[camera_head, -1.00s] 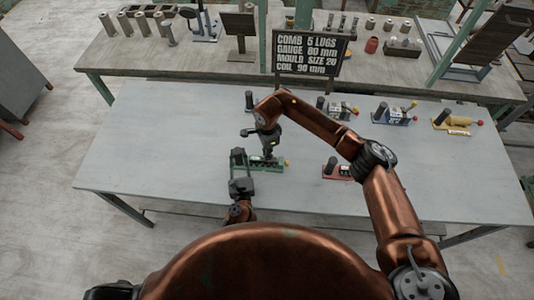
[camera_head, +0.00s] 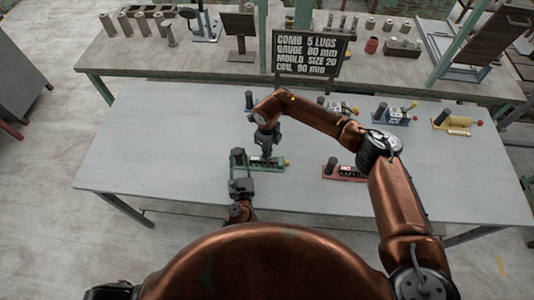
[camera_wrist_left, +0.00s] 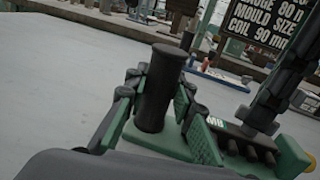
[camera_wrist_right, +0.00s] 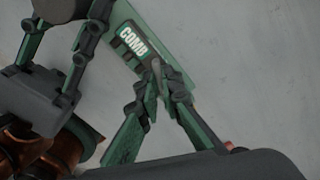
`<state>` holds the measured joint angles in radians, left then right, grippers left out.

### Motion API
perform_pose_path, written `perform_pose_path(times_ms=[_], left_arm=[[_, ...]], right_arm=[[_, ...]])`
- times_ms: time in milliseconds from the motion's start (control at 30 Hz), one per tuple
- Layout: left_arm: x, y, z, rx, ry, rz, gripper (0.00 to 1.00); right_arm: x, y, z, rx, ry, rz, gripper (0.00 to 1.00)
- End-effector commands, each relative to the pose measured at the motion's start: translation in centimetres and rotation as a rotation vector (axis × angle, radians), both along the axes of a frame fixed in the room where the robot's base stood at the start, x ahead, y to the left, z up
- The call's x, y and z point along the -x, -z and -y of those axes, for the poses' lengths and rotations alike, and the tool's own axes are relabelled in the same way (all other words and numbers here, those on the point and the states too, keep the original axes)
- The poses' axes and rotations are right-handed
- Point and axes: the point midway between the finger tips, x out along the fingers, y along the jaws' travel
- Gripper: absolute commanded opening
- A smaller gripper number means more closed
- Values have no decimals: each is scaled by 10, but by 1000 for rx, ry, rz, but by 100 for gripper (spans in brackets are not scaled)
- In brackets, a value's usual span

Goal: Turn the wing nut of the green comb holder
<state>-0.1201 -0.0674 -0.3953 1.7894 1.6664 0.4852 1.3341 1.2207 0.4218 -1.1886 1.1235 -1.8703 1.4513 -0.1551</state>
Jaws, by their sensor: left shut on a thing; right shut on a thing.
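The green comb holder (camera_head: 272,164) lies on the near table, with a green base, a dark upright post and a yellow-orange end knob. My left gripper (camera_wrist_left: 157,105) is shut around the black post (camera_wrist_left: 161,85), with a green-padded finger on each side. My right gripper (camera_wrist_right: 160,78) points down over the base, beside the "COMB" label (camera_wrist_right: 132,38). Its fingertips are together on a small grey piece, seemingly the wing nut (camera_wrist_right: 156,68), mostly hidden between them. The right fingers also show at the right of the left wrist view.
A red holder (camera_head: 345,173) lies just right of the green one. Blue (camera_head: 392,117) and yellow (camera_head: 455,123) holders stand farther back right. A black sign (camera_head: 311,53) stands behind. The table's left side is bare.

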Motion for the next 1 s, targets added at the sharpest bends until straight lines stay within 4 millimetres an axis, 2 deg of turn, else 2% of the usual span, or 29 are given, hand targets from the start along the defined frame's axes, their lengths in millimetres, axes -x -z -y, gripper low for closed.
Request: perform_pose_path(times_ms=[600, 1000], left_arm=[[0, 0, 1, 0, 2, -1, 0], [0, 0, 1, 0, 2, -1, 0]], right_arm=[[-2, -1, 1, -1, 578, 3, 0], [-2, -1, 1, -2, 830, 3, 0]])
